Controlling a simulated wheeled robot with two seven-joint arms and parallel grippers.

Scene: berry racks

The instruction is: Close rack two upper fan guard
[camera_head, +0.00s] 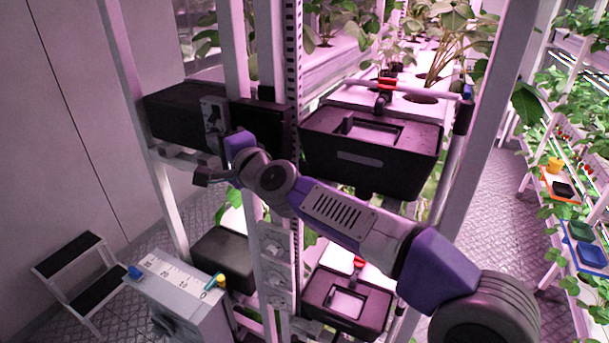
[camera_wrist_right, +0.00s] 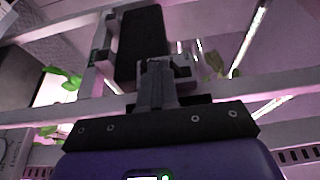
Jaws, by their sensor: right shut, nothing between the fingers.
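I cannot tell for sure which part is the upper fan guard. A dark box-like unit (camera_head: 180,115) sits on the rack's upper left side, with a grey bracket or latch (camera_head: 213,118) at its right edge and a dark panel (camera_head: 262,122) beside it. My right gripper (camera_head: 203,178) is just below this unit, at the end of the purple and grey arm. Its fingers are shut and empty. In the wrist view the shut fingers (camera_wrist_right: 157,82) point at a long dark panel (camera_wrist_right: 142,42); whether they touch it is unclear. My left gripper is not in view.
White rack posts (camera_head: 235,60) stand close around my right arm. A black upper bin (camera_head: 370,150) and a lower black bin (camera_head: 345,300) are on the rack. A grey cabinet (camera_head: 180,290) and a step stool (camera_head: 80,270) stand at left. Plant shelves (camera_head: 575,200) line the right.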

